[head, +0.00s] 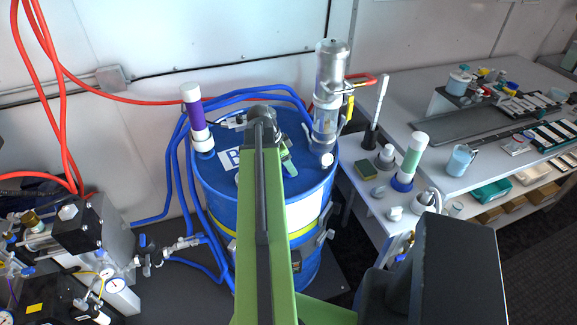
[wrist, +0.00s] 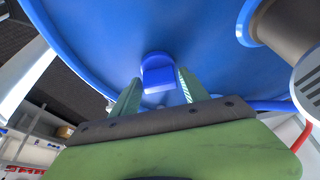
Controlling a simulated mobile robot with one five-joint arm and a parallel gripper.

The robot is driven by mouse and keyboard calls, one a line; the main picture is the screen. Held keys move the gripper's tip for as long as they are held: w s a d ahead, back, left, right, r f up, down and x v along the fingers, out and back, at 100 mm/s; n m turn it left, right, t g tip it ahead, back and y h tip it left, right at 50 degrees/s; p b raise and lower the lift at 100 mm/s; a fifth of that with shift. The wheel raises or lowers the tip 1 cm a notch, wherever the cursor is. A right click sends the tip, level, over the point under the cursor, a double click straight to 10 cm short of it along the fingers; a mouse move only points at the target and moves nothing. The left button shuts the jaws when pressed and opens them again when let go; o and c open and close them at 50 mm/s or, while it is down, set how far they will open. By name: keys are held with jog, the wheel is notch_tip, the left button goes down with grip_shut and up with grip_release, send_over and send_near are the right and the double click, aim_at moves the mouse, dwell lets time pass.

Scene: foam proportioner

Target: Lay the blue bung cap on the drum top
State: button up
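The blue bung cap (wrist: 158,72) shows in the wrist view between the two green fingers of my gripper (wrist: 160,82). My arm crosses in front of the drum and the cap cannot be made out there.
A clear-and-metal cylinder (head: 329,90) stands at the drum's right rear. A purple-and-white tube (head: 195,118) stands at its left edge, near blue hoses (head: 175,160). A side table (head: 377,207) right of the drum holds a green-and-white tube (head: 410,160) and a sponge (head: 366,170).

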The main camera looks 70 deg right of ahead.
jog(key=shift+o, duration=0.6)
jog(key=shift+r+p, duration=0.5)
jog(key=p+v, duration=1)
jog(key=v, duration=0.1)
jog(key=shift+a+r, duration=0.1)
